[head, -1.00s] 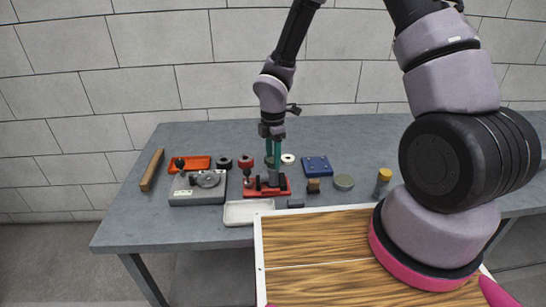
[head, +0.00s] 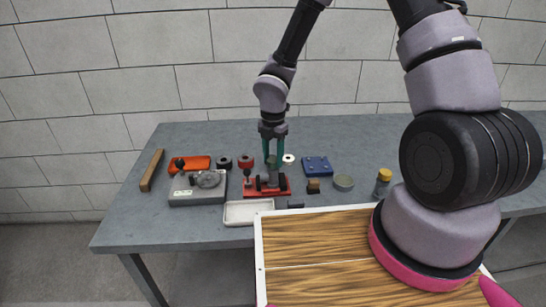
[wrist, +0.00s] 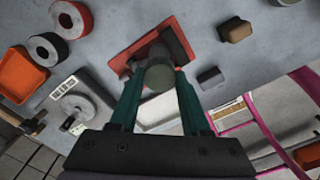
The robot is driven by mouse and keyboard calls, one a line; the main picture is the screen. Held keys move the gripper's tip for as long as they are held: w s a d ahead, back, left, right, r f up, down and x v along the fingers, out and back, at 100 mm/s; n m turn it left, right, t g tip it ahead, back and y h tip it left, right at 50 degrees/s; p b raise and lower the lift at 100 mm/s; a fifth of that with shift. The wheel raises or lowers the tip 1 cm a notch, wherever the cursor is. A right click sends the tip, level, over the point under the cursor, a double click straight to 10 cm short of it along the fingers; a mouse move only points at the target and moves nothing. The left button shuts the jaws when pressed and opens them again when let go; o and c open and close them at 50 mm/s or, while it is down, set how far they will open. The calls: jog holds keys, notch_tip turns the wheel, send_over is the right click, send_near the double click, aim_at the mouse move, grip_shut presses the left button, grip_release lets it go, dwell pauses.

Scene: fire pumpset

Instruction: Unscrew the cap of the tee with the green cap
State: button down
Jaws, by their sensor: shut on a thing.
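The tee (head: 275,180) stands upright in a red fixture (head: 250,190) on the grey table in the head view. Its round, dull grey-green cap (wrist: 159,76) shows in the middle of the wrist view. My gripper (head: 274,158) points down from above, with its two green fingers on either side of the cap. It is shut on the cap, which still sits over the tee. In the wrist view my gripper (wrist: 159,84) hides part of the fixture, and the cap hides most of the tee body.
A white tray (head: 248,220) lies just in front of the fixture. A grey device (head: 185,198) is to its left; black (head: 224,163) and red (head: 246,161) rings are behind. A blue block (head: 317,166) and a yellow-topped jar (head: 384,183) are right. The back of the table is clear.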

jog(key=n, duration=0.3)
jog(key=shift+n, duration=0.4)
jog(key=n, duration=0.4)
jog(key=n, duration=0.4)
jog(key=shift+n, duration=0.4)
